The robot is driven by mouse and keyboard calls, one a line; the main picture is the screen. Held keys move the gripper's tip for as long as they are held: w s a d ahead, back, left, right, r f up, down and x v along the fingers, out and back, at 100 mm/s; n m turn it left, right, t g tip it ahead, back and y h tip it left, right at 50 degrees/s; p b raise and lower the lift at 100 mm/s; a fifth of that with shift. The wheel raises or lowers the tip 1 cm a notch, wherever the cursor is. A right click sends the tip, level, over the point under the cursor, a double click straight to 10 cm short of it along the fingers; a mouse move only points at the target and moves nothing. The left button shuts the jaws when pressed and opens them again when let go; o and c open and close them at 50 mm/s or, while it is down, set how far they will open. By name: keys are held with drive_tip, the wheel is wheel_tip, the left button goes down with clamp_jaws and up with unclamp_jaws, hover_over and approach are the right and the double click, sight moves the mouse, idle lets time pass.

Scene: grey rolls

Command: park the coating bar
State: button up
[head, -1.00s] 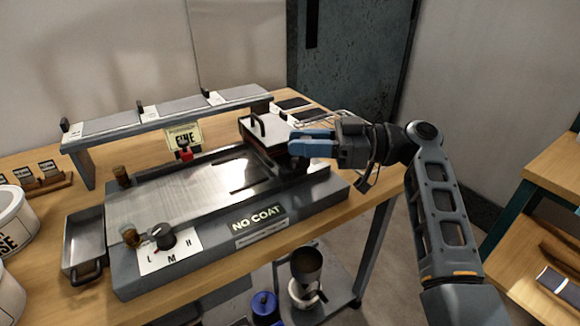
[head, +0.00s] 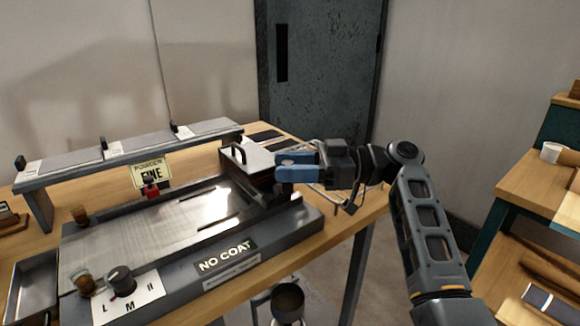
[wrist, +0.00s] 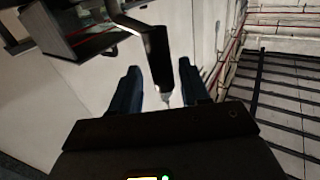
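The coating bar appears to be the dark carriage (head: 262,158) with a pale top and black loop handle, sitting across the right end of the flat metal bed (head: 165,222). My gripper (head: 284,166), with blue fingers, is at the carriage's right side. In the wrist view my gripper (wrist: 160,85) has its two fingers apart, with a dark bent bar (wrist: 157,62) showing in the gap between them. I cannot tell whether the fingers touch this bar.
A "NO COAT" label (head: 226,255) is on the machine's front, beside a dial (head: 121,280) marked L, M and a third letter. A raised grey shelf (head: 128,152) runs behind the bed. A wire rack (head: 335,180) is beyond my gripper. Another wooden bench (head: 530,185) stands at right.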

drive_tip(key=d, duration=0.7)
drive_tip(key=shift+d+b, duration=0.4)
